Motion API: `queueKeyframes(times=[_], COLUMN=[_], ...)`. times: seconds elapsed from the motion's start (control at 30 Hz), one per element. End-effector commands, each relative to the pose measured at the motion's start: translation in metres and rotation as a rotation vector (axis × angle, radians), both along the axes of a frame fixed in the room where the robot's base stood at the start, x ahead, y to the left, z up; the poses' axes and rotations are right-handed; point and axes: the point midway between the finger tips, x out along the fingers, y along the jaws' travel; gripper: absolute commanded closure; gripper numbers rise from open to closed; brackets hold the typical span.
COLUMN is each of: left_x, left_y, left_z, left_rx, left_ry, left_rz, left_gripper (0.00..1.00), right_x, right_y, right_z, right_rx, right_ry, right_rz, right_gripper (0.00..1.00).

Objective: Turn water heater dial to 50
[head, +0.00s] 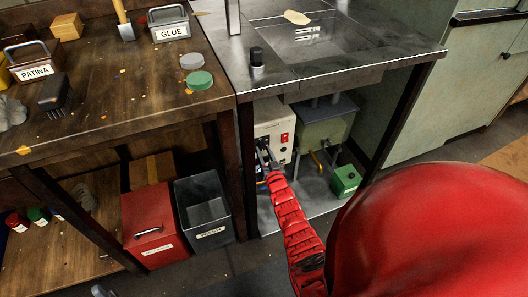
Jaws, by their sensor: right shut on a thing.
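The water heater (275,121) is a white box with a red switch on its front, under the metal sink counter. My right arm reaches in from the lower right, and my right gripper (266,160) is at the heater's lower front. It is shut on the dial, which the fingers hide. The dial's setting and any numbers are too small or covered to read.
The metal counter (400,48) overhangs the heater, with dark legs on both sides. A green-grey tank (325,127) and a small green box (345,181) stand to the right. A red bin (152,222) and a dark open bin (202,205) stand left, below the wooden workbench (120,95).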

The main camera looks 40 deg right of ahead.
Motion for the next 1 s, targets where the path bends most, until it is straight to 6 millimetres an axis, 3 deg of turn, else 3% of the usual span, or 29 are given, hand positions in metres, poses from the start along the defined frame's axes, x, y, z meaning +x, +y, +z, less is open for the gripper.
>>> queueKeyframes(times=[0.47,0.5,0.63,1.0], left_x=[0.0000,0.0000,0.0000,0.0000], left_y=[0.0000,0.0000,0.0000,0.0000], left_z=[0.0003,0.0003,0.0004,0.0017], left_rx=[0.000,0.000,0.000,0.000], left_ry=[0.000,0.000,0.000,0.000], left_rz=[0.000,0.000,0.000,0.000], left_gripper=[0.50,0.50,0.50,0.50], right_x=[-0.0006,-0.0006,-0.0004,-0.0031], right_y=[-0.0006,-0.0006,-0.0003,0.0007], right_z=[-0.0013,-0.0013,-0.0008,-0.0005], right_rx=[0.013,0.013,0.013,0.012], right_ry=[-0.001,-0.001,-0.002,-0.002], right_rz=[-0.001,-0.001,-0.001,-0.001], right_gripper=[1.00,0.53,0.29,0.28])
